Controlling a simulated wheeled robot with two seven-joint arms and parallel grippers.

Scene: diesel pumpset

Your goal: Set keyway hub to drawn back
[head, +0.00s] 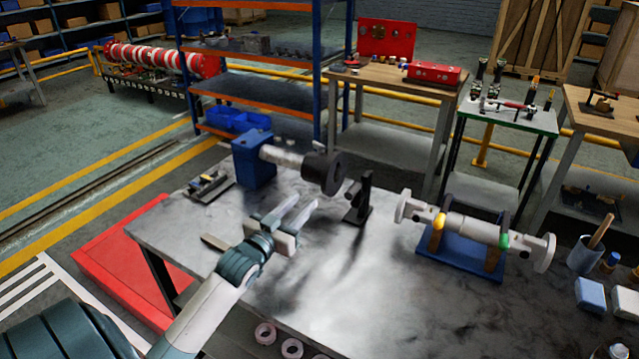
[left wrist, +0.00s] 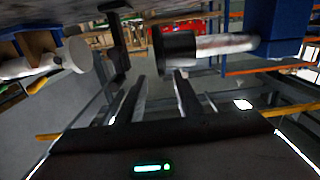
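The keyway hub is a thick black disc (head: 322,173) on the end of a pale shaft (head: 282,156) that sticks out from a blue block (head: 252,160) on the grey workbench. My left gripper (head: 305,204) is in front of the hub, with its two fingers apart and nothing between them. In the left wrist view the hub (left wrist: 174,55) lies just beyond the fingertips of the open gripper (left wrist: 158,80), with the shaft (left wrist: 225,45) running right to the blue block (left wrist: 280,30). My right gripper is not in view.
A black upright stand (head: 358,198) stands close to the right of the hub. A grey flanged shaft (head: 470,228) rests on a blue cradle (head: 460,258) farther right. Small tools lie in a tray (head: 209,186) at the bench's left. The bench's middle front is clear.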

